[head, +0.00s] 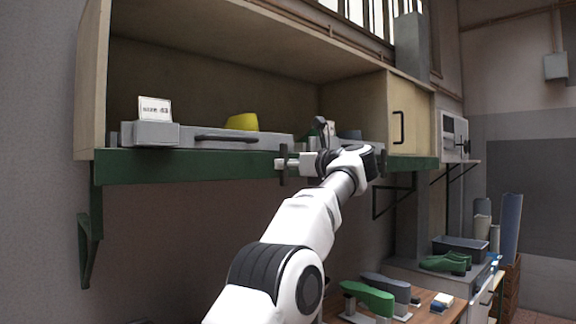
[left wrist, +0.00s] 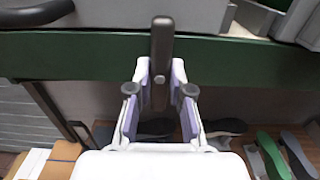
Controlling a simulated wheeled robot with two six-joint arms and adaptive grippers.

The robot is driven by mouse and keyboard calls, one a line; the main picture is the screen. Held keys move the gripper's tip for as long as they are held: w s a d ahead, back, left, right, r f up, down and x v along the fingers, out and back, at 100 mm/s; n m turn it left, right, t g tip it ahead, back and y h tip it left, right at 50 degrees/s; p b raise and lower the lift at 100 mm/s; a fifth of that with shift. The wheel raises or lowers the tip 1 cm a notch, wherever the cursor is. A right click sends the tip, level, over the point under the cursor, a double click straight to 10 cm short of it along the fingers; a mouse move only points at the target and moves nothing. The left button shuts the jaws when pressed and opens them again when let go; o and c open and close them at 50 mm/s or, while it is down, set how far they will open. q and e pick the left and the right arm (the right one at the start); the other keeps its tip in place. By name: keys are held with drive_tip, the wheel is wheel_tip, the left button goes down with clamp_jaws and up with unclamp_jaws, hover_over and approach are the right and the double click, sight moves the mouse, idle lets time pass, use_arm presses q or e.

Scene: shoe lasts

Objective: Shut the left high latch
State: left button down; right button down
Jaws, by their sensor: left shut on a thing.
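The left high latch, a dark narrow upright bar (left wrist: 161,45), sits at the green shelf edge in the left wrist view. It also shows as a small dark upright bar (head: 283,178) in the head view. My left gripper (left wrist: 160,88) is shut on the bar, with one finger on each side of it. In the head view my left gripper (head: 287,164) reaches the shelf front from the right. My right gripper is not in view.
A grey drawer (head: 160,134) with a dark handle, a label card (head: 155,108) and a yellow last (head: 242,121) sits on the green shelf (head: 180,168). A cabinet door (head: 411,115) is at the right. Below, a wooden table holds a green last (head: 368,298) and a grey last (head: 385,287).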

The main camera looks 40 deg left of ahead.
use_arm(q)
drive_tip(key=shift+f, duration=0.25)
drive_tip(key=c, duration=1.1)
unclamp_jaws()
drive_tip(key=shift+a, duration=0.15)
drive_tip(key=shift+o, duration=0.2)
drive_tip(key=shift+r, duration=0.1)
drive_tip(key=d, duration=1.2)
drive_tip(key=shift+s, duration=0.45)
drive_tip(key=shift+a, duration=0.1)
